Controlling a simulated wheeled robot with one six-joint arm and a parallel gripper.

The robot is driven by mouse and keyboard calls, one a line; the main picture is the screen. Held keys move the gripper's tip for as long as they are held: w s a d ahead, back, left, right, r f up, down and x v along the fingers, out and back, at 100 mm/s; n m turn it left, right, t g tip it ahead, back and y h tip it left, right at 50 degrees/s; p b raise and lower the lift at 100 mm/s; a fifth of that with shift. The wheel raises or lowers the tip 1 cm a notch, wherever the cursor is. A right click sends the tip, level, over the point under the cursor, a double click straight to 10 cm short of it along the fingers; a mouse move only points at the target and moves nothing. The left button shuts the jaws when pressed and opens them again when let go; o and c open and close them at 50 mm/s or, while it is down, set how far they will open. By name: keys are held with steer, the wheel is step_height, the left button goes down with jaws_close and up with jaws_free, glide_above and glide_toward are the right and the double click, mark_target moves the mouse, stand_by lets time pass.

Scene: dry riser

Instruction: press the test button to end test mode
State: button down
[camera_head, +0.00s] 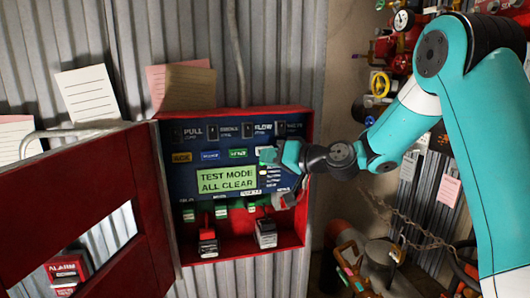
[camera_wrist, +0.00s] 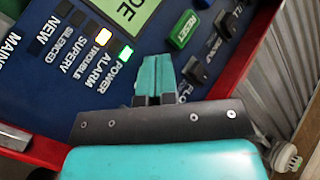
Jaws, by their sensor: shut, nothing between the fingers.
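The alarm panel (camera_head: 178,183) is a blue plate in a red box with its door open to the left. Its green display (camera_head: 227,181) reads "TEST MODE ALL CLEAR". A row of buttons runs above it: yellow, blue and green (camera_head: 238,153). My gripper (camera_head: 268,156) is shut and empty, with its teal fingertips at the right end of this row. In the wrist view my gripper (camera_wrist: 155,75) is close to the panel face, beside the green RESET button (camera_wrist: 184,29). I see no button labelled test; the fingers may hide it. I cannot tell whether they touch the panel.
Black switches (camera_wrist: 195,70) are beside the fingers in the wrist view, with lit green (camera_wrist: 126,53) and yellow (camera_wrist: 103,37) lamps. The red door (camera_head: 90,170) stands open at left. Red pipework with gauges (camera_head: 403,20) is at right.

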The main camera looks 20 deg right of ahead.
steer(key=shift+w, duration=0.3)
steer(key=shift+s, duration=0.15)
stand_by(0.5)
steer(key=shift+s+a+b, duration=0.1)
steer(key=shift+s+b, duration=0.55)
steer(key=shift+s, duration=0.1)
steer(key=shift+s, duration=0.15)
steer(key=s+b, duration=0.2)
steer(key=s, duration=0.2)
steer(key=shift+s+a+b, duration=0.25)
steer(key=shift+s+b, duration=0.1)
steer(key=shift+b, duration=0.05)
steer(key=shift+a, duration=0.1)
